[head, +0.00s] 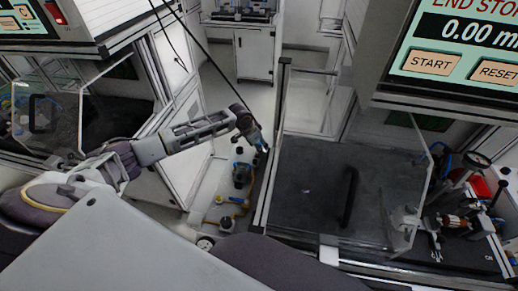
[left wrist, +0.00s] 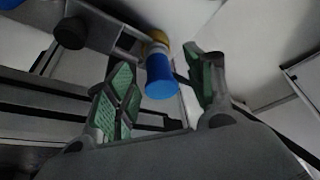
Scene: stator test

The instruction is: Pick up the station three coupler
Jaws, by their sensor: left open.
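In the left wrist view, a blue cylinder with a yellow band (left wrist: 160,77), which looks like a coupler, shows between and beyond my left gripper's fingers. No station number is readable on it. My left gripper (left wrist: 162,92) is open, with green-padded fingers on either side of the blue part in the picture. I see no clear contact, and the depth gap is hard to judge. In the head view my left gripper (head: 262,148) is at the end of the outstretched arm, above the gap between the benches. The coupler is too small to make out there. My right gripper is out of view.
A dark bench top (head: 315,190) behind a clear panel lies right of the gripper. A metal post (head: 272,150) stands close to it. Below are fittings with yellow hoses (head: 232,205).

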